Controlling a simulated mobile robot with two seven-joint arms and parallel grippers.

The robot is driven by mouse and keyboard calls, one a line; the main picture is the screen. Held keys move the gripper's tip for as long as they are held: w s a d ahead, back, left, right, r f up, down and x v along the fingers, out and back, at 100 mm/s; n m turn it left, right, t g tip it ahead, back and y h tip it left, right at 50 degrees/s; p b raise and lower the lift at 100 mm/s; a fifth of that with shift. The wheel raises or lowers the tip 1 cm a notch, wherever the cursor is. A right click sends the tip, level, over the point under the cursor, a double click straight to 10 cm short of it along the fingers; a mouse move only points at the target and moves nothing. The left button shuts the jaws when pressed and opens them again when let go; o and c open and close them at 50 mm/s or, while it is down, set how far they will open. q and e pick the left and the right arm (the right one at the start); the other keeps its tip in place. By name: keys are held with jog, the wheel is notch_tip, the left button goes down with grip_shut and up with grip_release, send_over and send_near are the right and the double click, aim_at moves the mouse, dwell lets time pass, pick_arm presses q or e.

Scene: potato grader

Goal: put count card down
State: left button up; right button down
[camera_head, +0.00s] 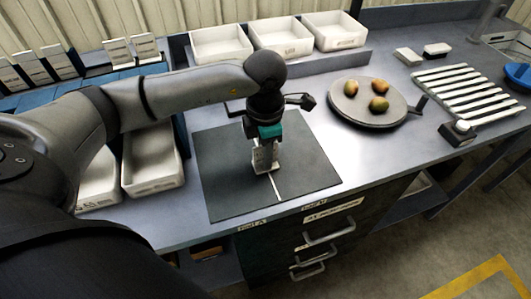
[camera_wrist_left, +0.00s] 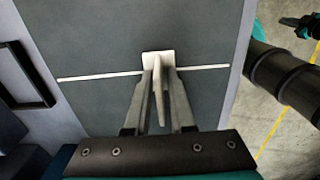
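My left gripper (camera_head: 265,168) points down over the dark mat (camera_head: 225,155) on the bench. Its fingers, also in the left wrist view (camera_wrist_left: 160,88), are close together on a small pale count card (camera_wrist_left: 158,57). The card's pale end shows beyond the fingertips, in line with the thin white line (camera_wrist_left: 95,77) that crosses the mat. The fingers hide most of the card, and I cannot tell whether it touches the mat. My right gripper does not show in the head view.
Other cards (camera_head: 145,46) stand on a rack at the back left. White bins (camera_head: 283,36) line the back. A round plate (camera_head: 352,112) with three potatoes, a slatted rack (camera_head: 465,88) and a blue bowl (camera_head: 518,75) are to the right. Most of the mat is bare.

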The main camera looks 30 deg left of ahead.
pick_arm(q)
jog(key=shift+o, duration=0.8)
jog(key=shift+r, duration=0.1)
notch_tip(320, 180, up, 12)
jog(key=shift+r+p, duration=0.1)
jog(key=shift+p, duration=0.6)
